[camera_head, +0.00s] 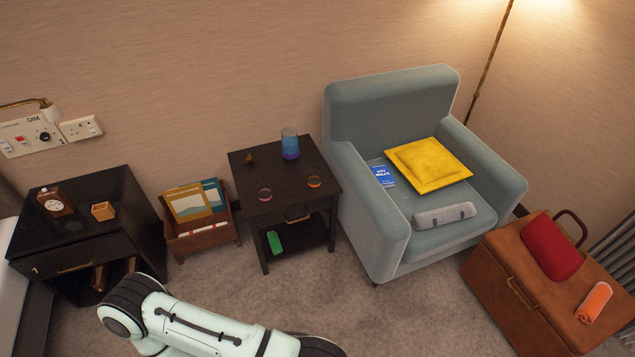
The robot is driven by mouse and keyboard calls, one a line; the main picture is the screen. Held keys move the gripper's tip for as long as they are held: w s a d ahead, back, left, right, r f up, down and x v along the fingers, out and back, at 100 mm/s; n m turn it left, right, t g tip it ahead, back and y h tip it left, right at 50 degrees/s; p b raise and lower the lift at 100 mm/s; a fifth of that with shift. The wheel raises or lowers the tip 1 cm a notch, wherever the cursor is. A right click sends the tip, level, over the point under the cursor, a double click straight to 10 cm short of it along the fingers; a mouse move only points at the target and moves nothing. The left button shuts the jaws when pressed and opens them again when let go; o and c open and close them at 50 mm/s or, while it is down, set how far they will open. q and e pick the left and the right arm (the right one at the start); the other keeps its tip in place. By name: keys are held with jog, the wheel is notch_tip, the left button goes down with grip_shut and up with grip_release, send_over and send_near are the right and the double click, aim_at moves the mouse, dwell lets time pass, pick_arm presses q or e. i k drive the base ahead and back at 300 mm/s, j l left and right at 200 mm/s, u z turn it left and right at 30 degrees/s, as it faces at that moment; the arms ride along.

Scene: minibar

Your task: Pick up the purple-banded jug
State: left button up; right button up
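The purple-banded jug (290,146) stands upright at the back of the dark side table (291,200). It looks like a clear glass vessel, blue in the middle with a purple band at its base. Nothing covers it from this view. A pale arm of mine crosses the bottom of the picture, well in front of the table and apart from the jug. Neither of my grippers shows in the view.
A pink ring (265,195), an orange ring (314,182) and a small brown piece (249,159) share the tabletop. A blue-grey armchair (392,105) stands close on the right, a magazine rack (205,241) on the left. Carpet (390,315) is clear in front.

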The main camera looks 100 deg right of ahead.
aim_at(290, 145)
jog(key=k+z, duration=0.1)
jog(key=z, duration=3)
